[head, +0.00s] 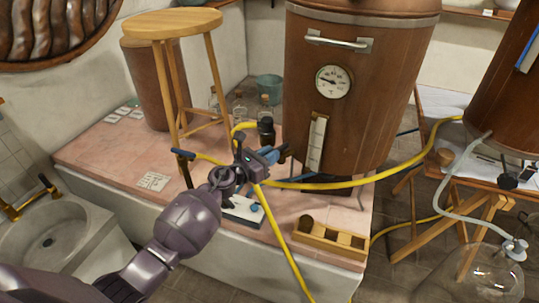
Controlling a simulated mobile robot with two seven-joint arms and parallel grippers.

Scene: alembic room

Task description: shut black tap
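My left gripper (274,154) reaches in from the lower left, its tip beside the lower left side of the large copper vessel (390,95). A small black upright part (266,131), which looks like the black tap, stands just behind and above the gripper, left of the vessel. Whether the fingers touch it is not clear. The fingers are small and overlap dark parts, so their opening cannot be read. My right gripper is out of view.
Yellow hoses (400,170) loop around the vessel. A wooden stool (172,26) stands left on the pink-topped platform (110,155). A wooden rack (330,239) sits in front. A stone sink (62,240) is at left, a glass flask (480,275) at lower right.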

